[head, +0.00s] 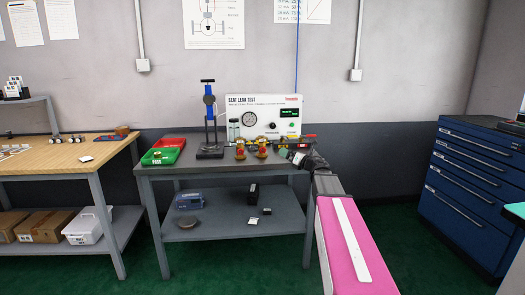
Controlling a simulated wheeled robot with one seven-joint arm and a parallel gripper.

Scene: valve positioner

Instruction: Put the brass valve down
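Two small brass valves with red parts stand upright side by side on the grey test bench top (180,172): the left brass valve (240,151) and the right brass valve (262,149). They are in front of the white seat leak test panel (255,117). My gripper (287,154) is at the right end of the bench, just right of the right valve, low over the top. My arm reaches it from the lower right. The fingers are too small and dark to tell whether they are open or hold anything.
A blue-and-black clamp stand (209,130) stands left of the valves. A red bin (171,143) and a green PASS bin (160,157) sit at the bench's left end. A wooden workbench (60,157) is at left, a blue drawer cabinet (470,180) at right.

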